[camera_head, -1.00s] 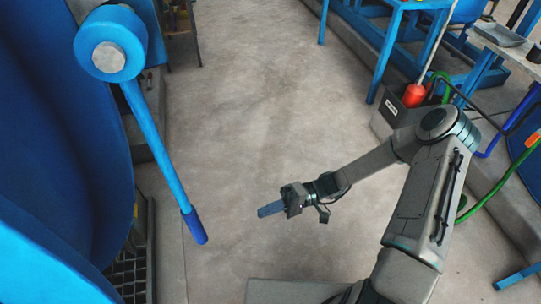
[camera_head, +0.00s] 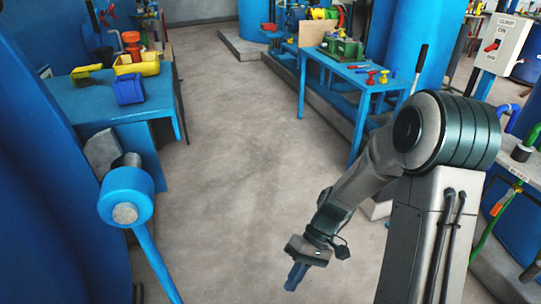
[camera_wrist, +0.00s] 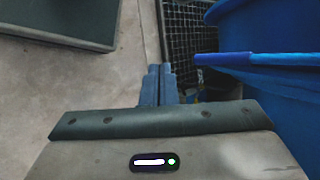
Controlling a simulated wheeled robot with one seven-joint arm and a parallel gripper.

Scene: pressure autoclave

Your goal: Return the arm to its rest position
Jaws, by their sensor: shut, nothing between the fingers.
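My gripper (camera_head: 294,278) hangs low over the bare floor in the head view, fingers pointing down, with nothing in it. Its two blue fingers lie together in the wrist view (camera_wrist: 160,80). My arm is bent, with its large elbow joint high at the right of the head view and the forearm sloping down to the left. The blue lever (camera_head: 155,262) with its round hub is at the lower left, well apart from my gripper. The lever's end (camera_wrist: 224,58) also shows in the wrist view, to the right of the fingers.
A blue table (camera_head: 112,106) with yellow and blue bins stands at the left. Another blue table (camera_head: 350,73) with tools stands behind my arm. A control box (camera_head: 502,45) is at the right. The concrete floor (camera_head: 215,130) between is clear.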

